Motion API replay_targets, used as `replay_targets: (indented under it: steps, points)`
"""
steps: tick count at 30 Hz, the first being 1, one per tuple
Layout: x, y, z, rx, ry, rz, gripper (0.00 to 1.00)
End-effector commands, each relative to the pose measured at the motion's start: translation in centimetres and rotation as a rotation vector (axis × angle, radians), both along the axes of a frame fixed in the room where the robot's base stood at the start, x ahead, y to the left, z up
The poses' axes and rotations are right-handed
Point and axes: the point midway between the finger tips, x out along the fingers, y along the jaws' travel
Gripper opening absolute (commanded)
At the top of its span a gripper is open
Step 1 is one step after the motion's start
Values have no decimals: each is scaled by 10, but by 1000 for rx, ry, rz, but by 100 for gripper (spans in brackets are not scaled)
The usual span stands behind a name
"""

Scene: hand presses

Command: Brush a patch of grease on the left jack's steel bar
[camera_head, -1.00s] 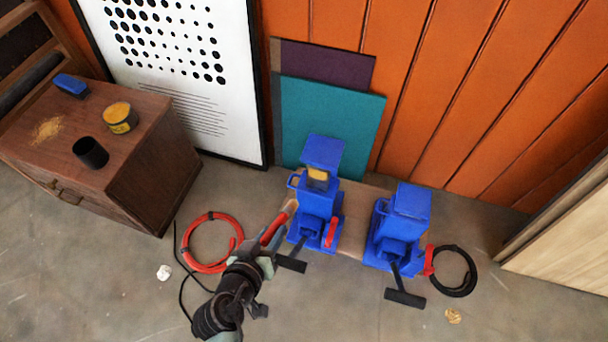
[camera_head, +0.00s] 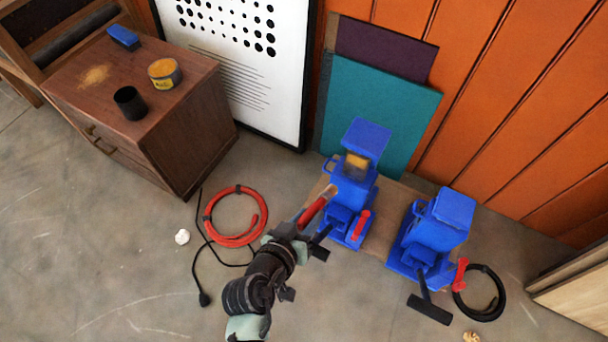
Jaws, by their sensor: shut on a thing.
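The left jack (camera_head: 343,203) is blue and stands upright on a brown board. Between its blue head (camera_head: 366,138) and its body is a short bar section with a yellowish patch (camera_head: 356,161). My gripper (camera_head: 298,227) is shut on a brush (camera_head: 313,210) with a red handle. The brush's pale tip (camera_head: 330,191) points up and right, at the left side of the left jack's body in the picture, below the yellowish patch. I cannot tell whether it touches the jack. The fingers are partly hidden by my wrist.
A second blue jack (camera_head: 436,230) stands to the right. A red hose coil (camera_head: 233,239) and a black coil (camera_head: 499,293) lie on the floor. A brown cabinet (camera_head: 190,140) bears a yellow tin (camera_head: 164,74), a black cup (camera_head: 130,102) and a blue brush or block (camera_head: 124,38).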

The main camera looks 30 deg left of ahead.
Motion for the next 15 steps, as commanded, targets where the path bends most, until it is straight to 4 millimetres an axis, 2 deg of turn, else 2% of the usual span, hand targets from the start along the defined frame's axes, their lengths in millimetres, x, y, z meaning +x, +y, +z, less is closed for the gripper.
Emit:
replay_targets:
  steps: [1, 8, 15]
  points:
    - [1, -1, -7, 2, -5, 3, 0]
    - [11, -4, -5, 2, -13, 6, 0]
    - [36, -4, -4, 3, -14, 5, 0]
